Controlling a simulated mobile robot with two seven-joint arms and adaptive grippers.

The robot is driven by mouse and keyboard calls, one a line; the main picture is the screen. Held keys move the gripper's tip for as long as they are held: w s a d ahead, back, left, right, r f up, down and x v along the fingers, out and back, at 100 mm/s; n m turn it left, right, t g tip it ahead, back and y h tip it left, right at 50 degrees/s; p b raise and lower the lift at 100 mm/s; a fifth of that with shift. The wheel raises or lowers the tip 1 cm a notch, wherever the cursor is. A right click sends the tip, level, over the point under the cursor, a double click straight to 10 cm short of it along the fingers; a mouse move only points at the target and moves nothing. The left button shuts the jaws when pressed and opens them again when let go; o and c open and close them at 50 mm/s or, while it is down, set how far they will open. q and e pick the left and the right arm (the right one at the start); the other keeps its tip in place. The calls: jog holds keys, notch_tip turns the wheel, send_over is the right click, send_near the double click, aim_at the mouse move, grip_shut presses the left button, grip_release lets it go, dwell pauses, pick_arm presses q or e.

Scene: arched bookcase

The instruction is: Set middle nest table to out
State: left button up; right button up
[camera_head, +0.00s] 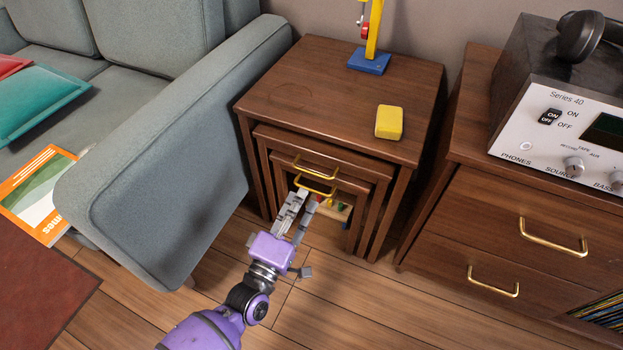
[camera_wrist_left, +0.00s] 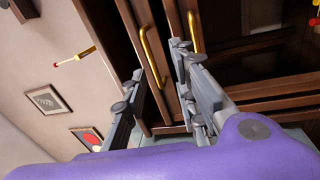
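The nest of brown wooden tables stands between the sofa and the cabinet, with the middle nest table (camera_head: 272,134) tucked under the largest table (camera_head: 300,85). The middle table's brass handle (camera_head: 318,172) is the upper of two; the smallest table's handle (camera_head: 315,189) is just below. My left gripper (camera_head: 306,198) is in front of these handles, its fingers apart. In the left wrist view, the middle table's handle (camera_wrist_left: 152,57) appears between the open fingers (camera_wrist_left: 158,62), and the smallest table's handle (camera_wrist_left: 195,32) lies beside the right finger. Contact cannot be told. My right gripper is not in view.
A yellow block (camera_head: 389,122) and a blue-based toy (camera_head: 370,61) sit on the largest table. The grey sofa (camera_head: 165,180) stands close on the left, the cabinet (camera_head: 480,215) on the right. Wooden floor (camera_head: 335,290) in front is clear apart from my arm.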

aim_at(311, 172)
pick_arm(q)
jog(key=shift+n, duration=0.6)
jog(key=b+x, duration=0.1)
jog(key=x, duration=0.3)
jog(key=r+b+x, duration=0.1)
jog(key=x, duration=0.3)
jog(key=shift+s+a+r, duration=0.1)
jog(key=shift+a+r, duration=0.05)
jog(key=shift+a, duration=0.1)
grip_shut()
